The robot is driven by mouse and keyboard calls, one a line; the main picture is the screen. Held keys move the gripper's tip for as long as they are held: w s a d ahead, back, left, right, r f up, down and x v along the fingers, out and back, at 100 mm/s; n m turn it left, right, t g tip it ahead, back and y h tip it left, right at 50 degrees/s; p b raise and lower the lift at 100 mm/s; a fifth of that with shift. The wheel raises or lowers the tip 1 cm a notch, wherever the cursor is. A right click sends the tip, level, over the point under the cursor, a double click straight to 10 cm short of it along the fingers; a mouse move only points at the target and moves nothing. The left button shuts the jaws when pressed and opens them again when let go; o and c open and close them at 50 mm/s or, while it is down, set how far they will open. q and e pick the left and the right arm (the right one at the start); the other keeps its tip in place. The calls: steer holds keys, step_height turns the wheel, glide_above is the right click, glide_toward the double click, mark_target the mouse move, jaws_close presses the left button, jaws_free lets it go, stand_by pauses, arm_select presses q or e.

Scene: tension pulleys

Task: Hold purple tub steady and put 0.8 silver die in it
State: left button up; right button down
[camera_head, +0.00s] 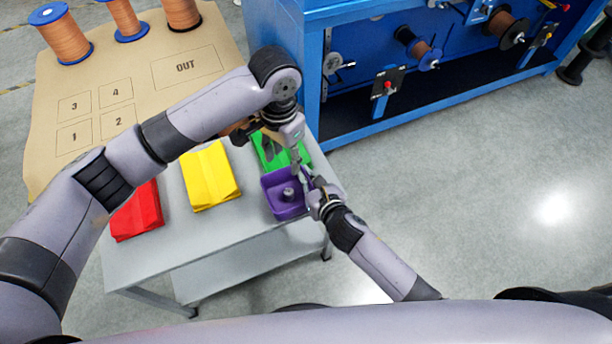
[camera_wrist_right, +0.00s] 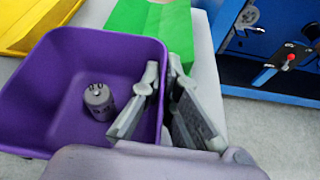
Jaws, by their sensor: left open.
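The purple tub (camera_head: 270,206) sits on the grey table's right part; it also fills the left of the right wrist view (camera_wrist_right: 40,100). A small silver-grey cylindrical die (camera_head: 288,194) stands upright on the tub's floor; it also shows in the right wrist view (camera_wrist_right: 99,102), its marking too small to read. My left gripper (camera_head: 297,166) is open above the tub's back side, apart from the die. My right gripper (camera_wrist_right: 165,75) has one finger inside and one outside the tub's right wall and is shut on that wall; it also shows in the head view (camera_head: 309,190).
Copper spools (camera_head: 62,38) stand on a brown board marked OUT and with numbers. A blue machine frame (camera_head: 313,100) rises behind.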

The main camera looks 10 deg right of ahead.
stand_by(0.3)
steer(key=c, duration=1.7)
jaws_free()
steer(key=shift+s, duration=0.1)
steer(key=v, duration=1.2)
